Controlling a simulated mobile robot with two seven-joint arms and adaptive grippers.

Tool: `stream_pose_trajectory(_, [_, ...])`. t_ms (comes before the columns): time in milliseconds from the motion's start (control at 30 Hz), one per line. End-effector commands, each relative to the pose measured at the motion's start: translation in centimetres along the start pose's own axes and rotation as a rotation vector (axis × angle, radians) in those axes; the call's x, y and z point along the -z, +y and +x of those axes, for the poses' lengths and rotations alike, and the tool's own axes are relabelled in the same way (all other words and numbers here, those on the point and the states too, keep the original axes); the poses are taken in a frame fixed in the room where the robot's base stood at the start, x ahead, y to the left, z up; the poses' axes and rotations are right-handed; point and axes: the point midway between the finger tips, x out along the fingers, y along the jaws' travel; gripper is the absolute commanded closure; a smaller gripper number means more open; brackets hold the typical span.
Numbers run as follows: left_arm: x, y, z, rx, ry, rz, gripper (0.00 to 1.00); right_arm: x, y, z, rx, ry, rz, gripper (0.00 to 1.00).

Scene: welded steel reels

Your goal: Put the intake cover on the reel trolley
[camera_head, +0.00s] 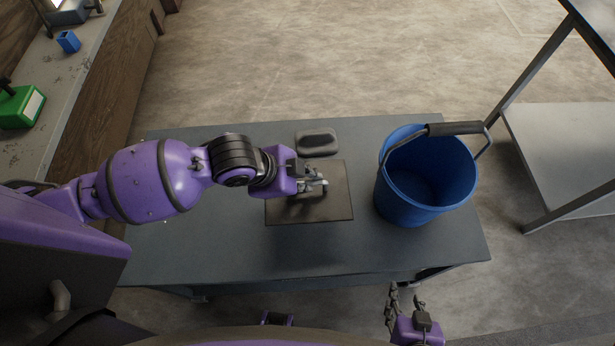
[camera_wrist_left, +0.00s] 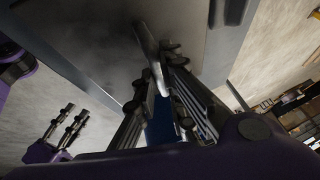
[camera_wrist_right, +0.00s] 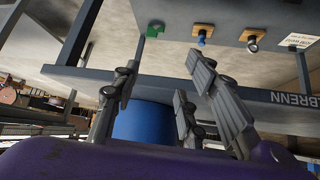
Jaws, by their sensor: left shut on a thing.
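A dark flat rectangular plate, which I take for the intake cover (camera_head: 284,211), is over the grey top of what looks like the reel trolley (camera_head: 200,252). In the left wrist view, a thin pale-edged piece (camera_wrist_left: 151,50) runs between the fingers (camera_wrist_left: 158,90). My right gripper (camera_head: 405,297) is at the trolley's near side, empty, with its fingers apart; they also show in the right wrist view (camera_wrist_right: 155,100).
A blue bucket (camera_head: 400,205) with a raised dark handle stands right of the plate. A dark rounded block (camera_head: 317,142) lies just behind it. A metal rack (camera_head: 565,150) stands at the right. A bench (camera_head: 45,120) with a green box (camera_head: 20,107) is at the left.

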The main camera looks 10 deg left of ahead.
Motion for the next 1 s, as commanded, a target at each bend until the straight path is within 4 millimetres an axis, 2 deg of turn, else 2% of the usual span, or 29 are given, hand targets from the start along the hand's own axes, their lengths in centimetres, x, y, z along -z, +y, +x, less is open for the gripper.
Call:
stream_pose_trajectory(33, [0.0,-1.2,1.0,0.003,0.000,-0.002,1.00,-0.1,0.0,0.1,0.001,-0.002,-0.001,0.60])
stream_pose_trajectory(200, [-1.3,-2.6,4.8,-0.003,-0.001,-0.005,1.00,-0.8,-0.1,0.3,0.001,-0.010,-0.002,0.60])
stream_pose_trajectory(300, [-1.7,-3.3,6.2,-0.002,0.000,-0.003,1.00,-1.0,0.0,0.4,0.000,-0.011,-0.002,0.60])
stream_pose_trajectory(567, [-2.2,-4.2,7.8,0.000,0.001,-0.002,1.00,-0.7,0.0,0.5,-0.005,-0.004,0.005,0.60])
stream_pose_trajectory(767, [-3.6,-3.3,10.2,-0.002,0.000,-0.003,1.00,-0.8,0.0,0.7,-0.006,-0.002,0.007,0.60])
stream_pose_trajectory(1000, [-3.6,-3.4,10.2,0.001,0.000,-0.001,1.00,-0.6,0.1,0.7,-0.007,0.002,0.006,0.60])
